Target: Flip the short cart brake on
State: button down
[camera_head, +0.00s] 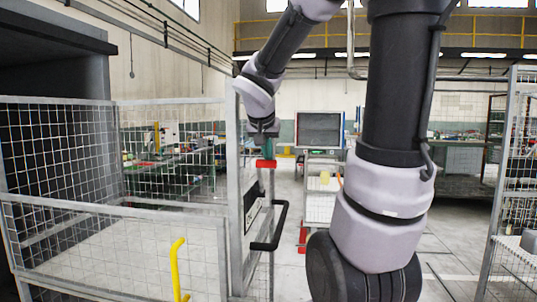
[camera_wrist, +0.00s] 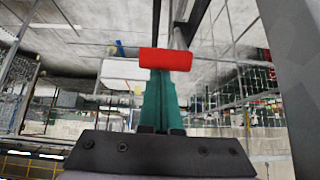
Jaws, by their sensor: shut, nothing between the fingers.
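A wire-mesh cart (camera_head: 110,212) stands at the left in the head view. A yellow bent lever (camera_head: 177,265) rises at its near lower side; no label shows whether it is the brake. A black handle (camera_head: 271,236) sticks out from the grey end post, right of the lever. My gripper (camera_head: 265,162) is shut, pointing down, above the black handle and far above and right of the yellow lever. In the wrist view its teal fingers are together (camera_wrist: 165,62), with a red block at their ends. Neither lever nor handle is clearly seen there.
A mesh rack (camera_head: 498,190) stands at the far right. A screen on a cart (camera_head: 320,130) and workbenches are behind. Part of my arm hides the middle right. Grey floor lies open behind the end post.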

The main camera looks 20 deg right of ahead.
jog(key=shift+s+a+f, duration=0.3)
jog(key=shift+s+f, duration=0.1)
jog(key=shift+f, duration=0.15)
jog(key=r, duration=0.1)
jog(key=w+r, duration=0.1)
jog(key=r, duration=0.1)
jog(key=w+d+r, duration=0.1)
jog(key=shift+r, duration=0.25)
jog(key=s+a+r, duration=0.3)
jog(key=s+a, duration=0.1)
jog(key=s, duration=0.2)
jog(key=shift+s+r, duration=0.15)
jog(key=shift+s, duration=0.25)
jog(key=s+a+f+n+y, duration=0.2)
jog(key=s+f+y, duration=0.2)
jog(key=s, duration=0.5)
jog(key=shift+s+a+f+n+y, duration=0.2)
jog(key=shift+s+a+n+y, duration=0.15)
jog(key=shift+y, duration=0.85)
